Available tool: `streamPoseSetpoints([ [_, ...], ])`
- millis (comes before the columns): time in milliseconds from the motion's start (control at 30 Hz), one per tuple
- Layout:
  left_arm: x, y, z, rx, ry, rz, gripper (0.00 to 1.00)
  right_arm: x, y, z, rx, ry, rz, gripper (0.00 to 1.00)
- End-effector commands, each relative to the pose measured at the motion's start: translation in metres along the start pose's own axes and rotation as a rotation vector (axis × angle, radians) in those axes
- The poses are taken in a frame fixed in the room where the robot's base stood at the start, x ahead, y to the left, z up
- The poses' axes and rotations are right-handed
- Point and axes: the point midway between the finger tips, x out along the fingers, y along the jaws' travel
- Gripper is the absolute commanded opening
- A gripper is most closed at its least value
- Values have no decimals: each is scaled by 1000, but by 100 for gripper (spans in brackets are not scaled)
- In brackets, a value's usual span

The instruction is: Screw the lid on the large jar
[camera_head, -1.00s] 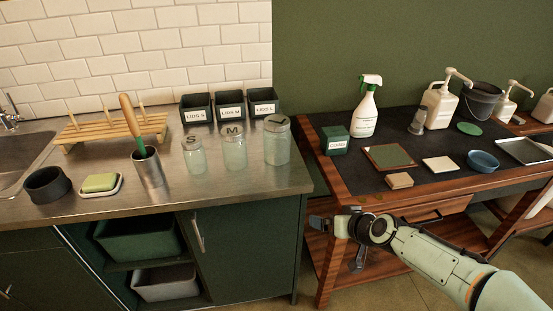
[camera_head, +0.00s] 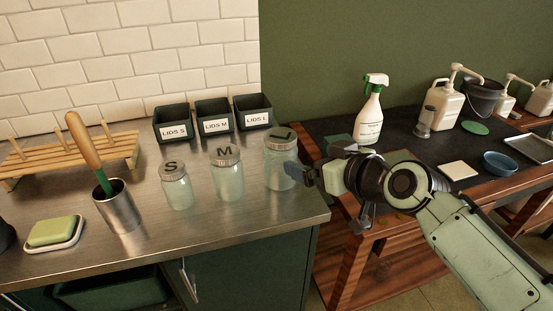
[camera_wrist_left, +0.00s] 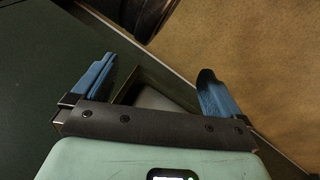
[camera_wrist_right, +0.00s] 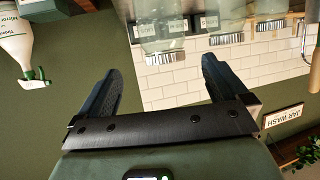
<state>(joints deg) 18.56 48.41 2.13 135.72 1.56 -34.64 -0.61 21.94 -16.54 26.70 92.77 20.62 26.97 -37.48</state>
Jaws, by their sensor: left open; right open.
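The large jar (camera_head: 281,174) is clear glass and stands upright near the counter's right end. A metal lid (camera_head: 281,138) with a dark letter sits on its top; I cannot tell whether it is screwed down. My right gripper (camera_head: 332,195) is open and empty, just right of the large jar in the head view. In the right wrist view, which is upside down, the fingers (camera_wrist_right: 160,90) are apart with jars and their lids beyond them. My left gripper (camera_wrist_left: 155,85) is open and empty in the left wrist view, and is outside the head view.
Jars S (camera_head: 175,190) and M (camera_head: 227,180) stand left of the large jar. Boxes for lids S (camera_head: 173,125), M (camera_head: 214,117) and L (camera_head: 253,112) stand behind. A metal cup (camera_head: 120,210) holds a brush. A spray bottle (camera_head: 369,120) stands on the right table.

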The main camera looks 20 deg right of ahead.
Motion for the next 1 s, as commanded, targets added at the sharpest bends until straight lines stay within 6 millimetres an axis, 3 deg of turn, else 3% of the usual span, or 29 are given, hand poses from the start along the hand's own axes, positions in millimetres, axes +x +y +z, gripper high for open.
streamPoseSetpoints([
  [267, -8, 3, 8, 2, -25, 2, 100, 12, 0, 0, 1, -5, -1, 100],
  [567, -52, 16, 53, 14, -170, 12, 100, 52, 0, -3, 3, -3, -2, 100],
  [800, -95, 25, 83, 20, -280, 12, 100, 67, 1, -6, 5, -3, -1, 100],
  [1000, -120, 28, 102, 24, -354, 9, 100, 78, 0, -2, 3, -2, 0, 100],
])
